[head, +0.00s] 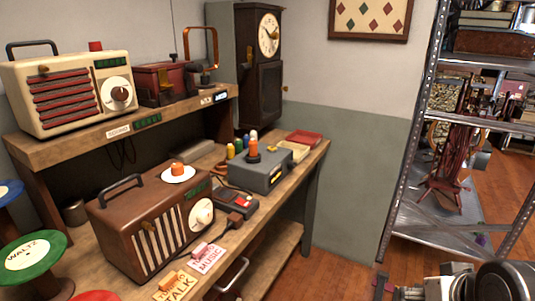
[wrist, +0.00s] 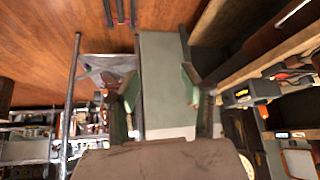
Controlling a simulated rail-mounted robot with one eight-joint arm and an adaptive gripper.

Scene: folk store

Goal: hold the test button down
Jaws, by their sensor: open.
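A grey box (head: 262,177) stands on the lower bench top, with an orange-topped dark cylinder (head: 253,150) on its top and a yellow label on its front. A small dark device with a red face (head: 236,201) lies in front of it. I cannot make out which part is the test button. The grey box seems to show in the wrist view (wrist: 250,94), at right. My gripper (wrist: 160,90) is open and empty, away from the bench; its fingers stand apart before the grey wall. My arm shows at the lower right of the head view.
A cream radio (head: 70,92) is on the upper shelf (head: 120,132). A metal rack (head: 408,140) stands at right. Floor between bench and rack is clear.

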